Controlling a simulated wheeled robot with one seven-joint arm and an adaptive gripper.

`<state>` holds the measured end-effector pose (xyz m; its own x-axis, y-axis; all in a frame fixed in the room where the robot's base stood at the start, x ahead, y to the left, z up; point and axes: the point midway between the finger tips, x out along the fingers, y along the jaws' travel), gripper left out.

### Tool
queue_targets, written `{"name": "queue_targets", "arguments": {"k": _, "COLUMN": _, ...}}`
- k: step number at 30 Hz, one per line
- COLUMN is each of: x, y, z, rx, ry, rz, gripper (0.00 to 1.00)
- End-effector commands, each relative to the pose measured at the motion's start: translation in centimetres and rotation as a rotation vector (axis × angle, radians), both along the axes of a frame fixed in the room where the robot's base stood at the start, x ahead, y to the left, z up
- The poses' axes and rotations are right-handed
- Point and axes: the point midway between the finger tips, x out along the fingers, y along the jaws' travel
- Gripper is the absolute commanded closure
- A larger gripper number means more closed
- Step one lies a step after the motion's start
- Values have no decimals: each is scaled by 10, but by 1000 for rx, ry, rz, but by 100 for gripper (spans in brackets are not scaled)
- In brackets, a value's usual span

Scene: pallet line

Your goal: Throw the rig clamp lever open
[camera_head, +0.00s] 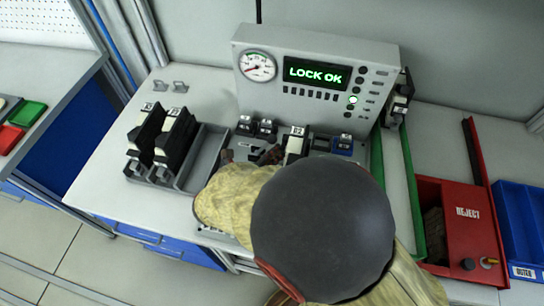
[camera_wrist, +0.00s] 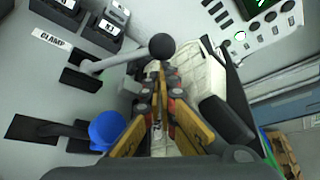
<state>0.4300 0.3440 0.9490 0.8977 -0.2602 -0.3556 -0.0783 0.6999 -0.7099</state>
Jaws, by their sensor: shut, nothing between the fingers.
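The clamp lever (camera_wrist: 110,62) shows in the wrist view, a light metal shaft with a black ball knob (camera_wrist: 162,46), rising from a slot beside the label CLAMP (camera_wrist: 52,39). The shaft points to the right in that view. My gripper (camera_wrist: 160,72) is shut and empty, its fingertips just below the ball knob. I cannot tell whether they touch it. A white block-like part (camera_wrist: 200,85) lies behind the fingers. In the head view my arm covers most of the rig, and the lever is hard to make out there.
A blue-knobbed lever (camera_wrist: 105,128) stands close to my fingers. The panel (camera_head: 317,75) behind the rig reads LOCK OK with a green lamp. Black-and-white units stand in a grey tray (camera_head: 207,150) on the left. A red reject bin (camera_head: 462,240) and blue bin (camera_head: 520,220) are right.

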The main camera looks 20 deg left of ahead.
Motion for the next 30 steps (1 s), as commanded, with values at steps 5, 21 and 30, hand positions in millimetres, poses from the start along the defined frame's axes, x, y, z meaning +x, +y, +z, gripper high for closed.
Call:
{"name": "queue_targets", "arguments": {"k": 5, "x": 0, "y": 0, "z": 0, "rx": 0, "ry": 0, "rz": 0, "gripper": 100}}
{"name": "queue_targets", "arguments": {"k": 21, "x": -1, "y": 5, "z": 6, "rx": -61, "ry": -7, "rz": 0, "gripper": 100}}
{"name": "queue_targets", "arguments": {"k": 30, "x": -1, "y": 9, "z": 10, "rx": -108, "ry": -13, "rz": 1, "gripper": 100}}
